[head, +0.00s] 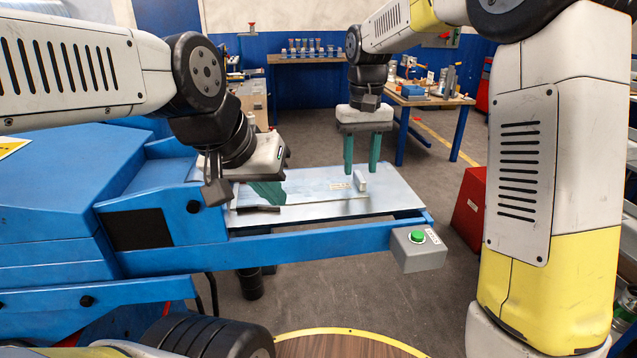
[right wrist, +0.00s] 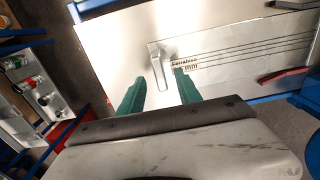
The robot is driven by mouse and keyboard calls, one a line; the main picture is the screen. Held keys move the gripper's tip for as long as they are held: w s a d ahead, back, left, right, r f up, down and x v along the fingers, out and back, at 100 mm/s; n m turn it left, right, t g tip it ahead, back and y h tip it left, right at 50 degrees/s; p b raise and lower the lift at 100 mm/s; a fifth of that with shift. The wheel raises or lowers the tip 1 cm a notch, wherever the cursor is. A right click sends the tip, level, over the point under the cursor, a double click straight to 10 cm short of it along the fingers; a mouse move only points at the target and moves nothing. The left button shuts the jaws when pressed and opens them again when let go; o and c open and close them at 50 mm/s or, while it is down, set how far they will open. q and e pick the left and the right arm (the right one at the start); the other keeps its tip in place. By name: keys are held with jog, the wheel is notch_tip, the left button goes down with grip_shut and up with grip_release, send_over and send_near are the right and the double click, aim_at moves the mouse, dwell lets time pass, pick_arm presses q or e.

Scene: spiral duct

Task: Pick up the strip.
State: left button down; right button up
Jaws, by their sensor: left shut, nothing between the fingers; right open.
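The strip (head: 318,192) is a flat, thin grey metal sheet lying on the pale metal bed of the blue machine. In the right wrist view the strip (right wrist: 240,58) bears several dark lines and a printed label at its left end. A small upright metal tab (head: 361,183) stands by that end; it also shows in the right wrist view (right wrist: 158,66). My right gripper (head: 361,168) is open, fingers pointing down above the tab, apparently empty; contact cannot be told. My left gripper (head: 268,192) is shut and empty, low over the bed's left part.
A dark red bar (right wrist: 285,75) lies on the bed near its front edge. A grey box with a green button (head: 417,238) is fixed at the machine's front right corner. A red box (head: 469,203) stands right of the machine. Workbenches stand behind, with open floor between.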

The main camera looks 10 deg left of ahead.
jog(key=shift+f, duration=1.2)
grip_shut()
dwell(0.5)
